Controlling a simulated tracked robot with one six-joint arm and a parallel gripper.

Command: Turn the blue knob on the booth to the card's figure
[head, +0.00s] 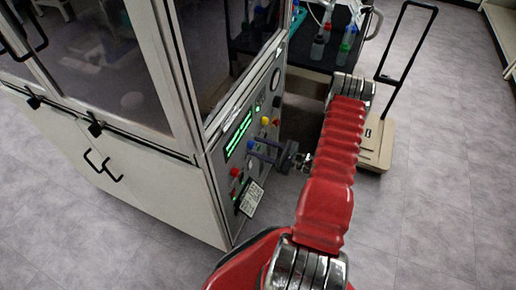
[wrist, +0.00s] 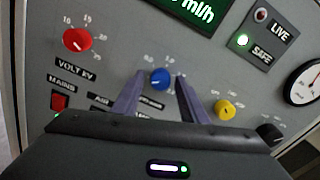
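The blue knob (wrist: 160,79) is on the grey panel of the booth (head: 232,165), with small scale figures around it that I cannot read surely. My gripper (wrist: 160,82) is open. Its two purple fingers stand one on each side of the blue knob, with a gap to the knob visible on both sides. In the head view my gripper (head: 256,149) reaches the panel from the right, and its fingers hide the knob's surroundings. A white card (head: 251,199) with dark print hangs low on the panel; its figure is too small to read.
A red knob (wrist: 77,39) is up left of the blue one, a red mains switch (wrist: 60,102) below it. A yellow knob (wrist: 225,108) and a black knob (wrist: 270,133) lie right. The SAFE lamp (wrist: 243,40) glows green. A trolley (head: 374,145) stands behind my arm.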

